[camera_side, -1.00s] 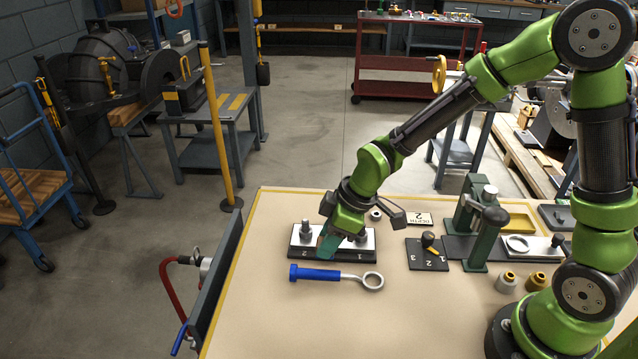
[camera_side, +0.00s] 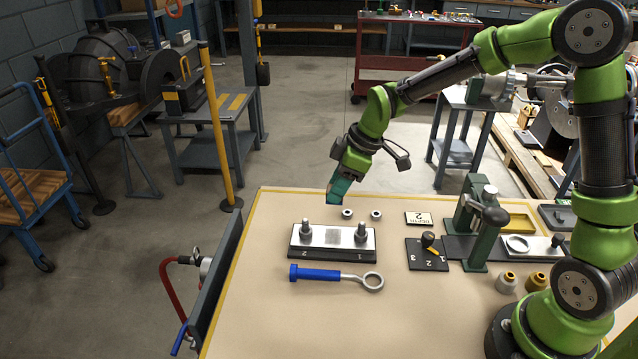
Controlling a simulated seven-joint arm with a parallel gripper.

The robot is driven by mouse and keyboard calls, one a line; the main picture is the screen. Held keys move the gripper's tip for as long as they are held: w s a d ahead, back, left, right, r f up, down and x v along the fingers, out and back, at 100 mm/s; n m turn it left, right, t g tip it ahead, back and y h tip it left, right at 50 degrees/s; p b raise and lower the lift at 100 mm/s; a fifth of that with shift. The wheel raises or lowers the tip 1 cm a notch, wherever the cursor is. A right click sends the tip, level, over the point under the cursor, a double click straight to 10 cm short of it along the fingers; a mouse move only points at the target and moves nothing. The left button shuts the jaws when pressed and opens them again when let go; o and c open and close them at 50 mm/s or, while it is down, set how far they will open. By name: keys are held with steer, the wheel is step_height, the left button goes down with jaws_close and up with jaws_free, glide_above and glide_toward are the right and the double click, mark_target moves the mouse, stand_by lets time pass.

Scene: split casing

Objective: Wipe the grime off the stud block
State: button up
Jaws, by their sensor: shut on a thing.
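The stud block (camera_side: 347,241) lies on the table, a pale metal plate on a dark base marked 2 and 1. A bolt-like stud stands at its left end (camera_side: 305,233) and another at its right end (camera_side: 362,233). A grey, speckled grime patch (camera_side: 332,237) shows on the plate between the studs. My gripper (camera_side: 342,180) is shut on a teal wiping pad (camera_side: 339,190). It holds the pad in the air above and behind the block, apart from it.
Two small nuts (camera_side: 347,214) (camera_side: 376,215) lie behind the block. A blue-handled ring wrench (camera_side: 320,275) lies in front. A "DEPTH 2" card (camera_side: 418,218), a numbered lever plate (camera_side: 428,254) and a green press (camera_side: 474,225) stand to the right.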

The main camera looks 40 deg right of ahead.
steer(key=shift+f, duration=2.8)
steer(key=shift+f, duration=1)
steer(key=shift+s, duration=0.1)
